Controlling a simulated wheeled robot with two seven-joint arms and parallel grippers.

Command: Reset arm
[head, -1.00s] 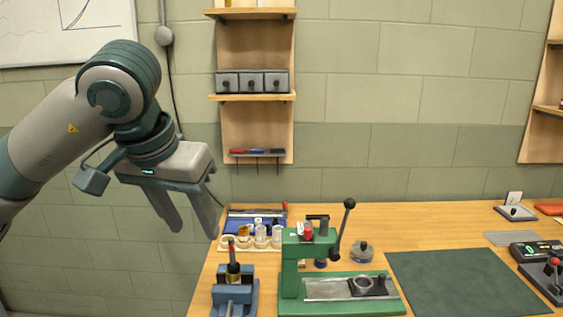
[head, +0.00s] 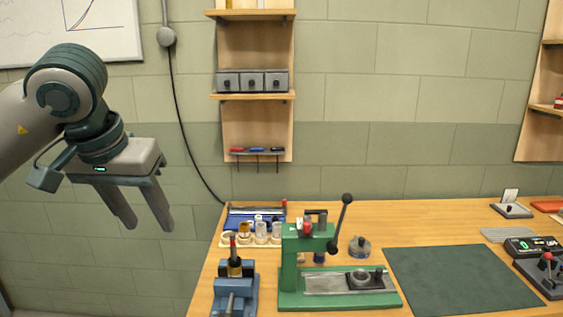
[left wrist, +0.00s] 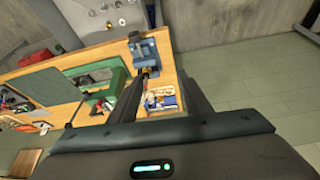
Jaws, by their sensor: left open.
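My left gripper (head: 143,218) hangs in the air left of the workbench in the head view, its fingers pointing down and apart. It is open and nothing shows between the fingers. In the left wrist view its two fingers (left wrist: 160,92) stretch away over the bench's end, with the floor beyond. My right gripper is in neither view.
The wooden bench (head: 425,225) carries a blue vise (head: 233,296) with a dark, red-topped part in it, a green lever press (head: 290,270), a rack of small jars (head: 250,240) and a green mat (head: 460,278). A shelf (head: 253,97) hangs behind. Air left of the bench is clear.

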